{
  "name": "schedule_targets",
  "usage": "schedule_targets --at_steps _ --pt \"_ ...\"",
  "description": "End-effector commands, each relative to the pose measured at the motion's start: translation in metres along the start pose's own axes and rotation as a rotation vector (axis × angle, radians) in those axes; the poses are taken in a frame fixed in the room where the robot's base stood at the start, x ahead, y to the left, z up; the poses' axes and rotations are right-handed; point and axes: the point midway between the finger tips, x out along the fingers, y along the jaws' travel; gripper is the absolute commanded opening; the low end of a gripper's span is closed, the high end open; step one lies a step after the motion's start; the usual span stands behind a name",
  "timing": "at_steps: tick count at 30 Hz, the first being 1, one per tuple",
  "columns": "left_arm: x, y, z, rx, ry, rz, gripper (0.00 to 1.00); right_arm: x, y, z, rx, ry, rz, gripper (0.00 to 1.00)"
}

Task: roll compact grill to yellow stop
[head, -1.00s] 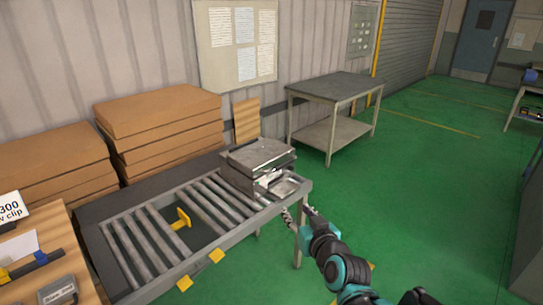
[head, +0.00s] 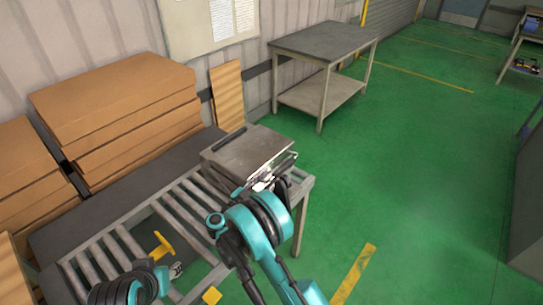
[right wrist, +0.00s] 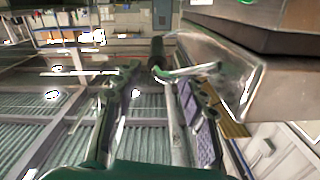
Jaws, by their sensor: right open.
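The compact grill (head: 248,150), a grey box with a flat lid, sits on the far right end of the roller table (head: 118,232). The yellow stop (head: 162,246) stands upright among the rollers, nearer the left end. My right gripper (head: 266,182) is at the grill's front side, partly hidden by its own wrist. In the right wrist view, its fingers (right wrist: 157,82) are apart, with the grill (right wrist: 240,75) close on the right. A dark-ended handle bar (right wrist: 157,50) shows just beyond the fingers; contact is unclear. My left arm shows at the bottom left, its jaws unclear.
Cardboard stacks (head: 115,105) stand behind the table along the wall. A yellow tab (head: 212,296) is on the table's front edge. A grey two-level workbench (head: 322,42) stands beyond the grill. The green floor (head: 420,150) at right is clear.

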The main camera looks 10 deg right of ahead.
Motion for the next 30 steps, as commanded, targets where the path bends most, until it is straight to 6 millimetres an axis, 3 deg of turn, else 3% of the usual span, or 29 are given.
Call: schedule_targets --at_steps 5,12,18,28,30 --pt "0.002 0.0 0.002 0.0 0.0 0.0 0.4 0.008 0.008 0.011 -0.012 -0.013 0.03 0.42" --pt "0.009 0.0 0.007 0.0 0.0 0.0 0.4 0.048 0.009 0.012 -0.011 -0.012 0.028 0.42" --pt "0.013 0.0 0.01 0.0 0.0 0.0 0.4 0.071 0.009 0.011 -0.01 -0.011 0.026 0.42" --pt "0.013 0.0 0.01 0.0 0.0 0.0 0.4 0.076 0.008 0.01 -0.01 -0.011 0.024 0.42" --pt "0.013 0.0 0.01 0.0 0.0 0.0 0.4 0.076 0.008 0.01 -0.01 -0.011 0.024 0.26"
